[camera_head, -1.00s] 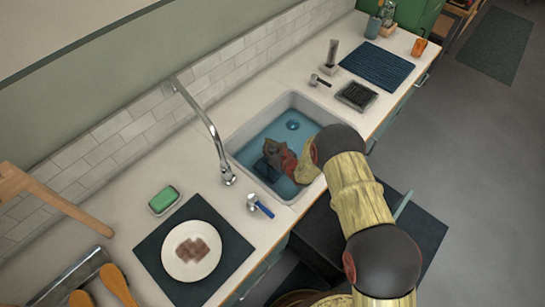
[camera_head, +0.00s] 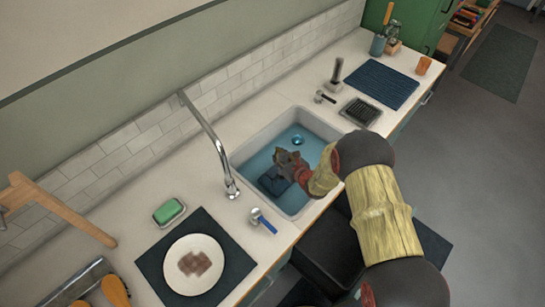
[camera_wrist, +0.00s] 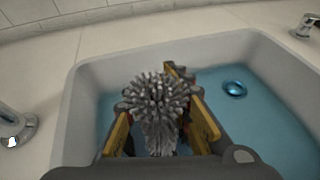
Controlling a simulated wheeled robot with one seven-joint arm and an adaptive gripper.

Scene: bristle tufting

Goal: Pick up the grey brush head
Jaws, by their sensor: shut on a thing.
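The grey brush head (camera_wrist: 155,100) shows in the wrist view as a round tuft of stubby grey bristles. It sits between the yellow-faced fingers of my gripper (camera_wrist: 162,128), which is shut on it. In the head view my gripper (camera_head: 287,162) is over the sink, and the brush head cannot be told apart from the dark fingers. The brush head's lower part is hidden by the gripper.
The sink (camera_wrist: 78,100) holds blue water and has a round drain (camera_head: 297,140). A dark blue patch (camera_head: 272,183) lies below my gripper. The tap (camera_head: 230,185) stands behind the sink at the left. A blue-handled tool (camera_head: 263,220) lies near the sink's left edge.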

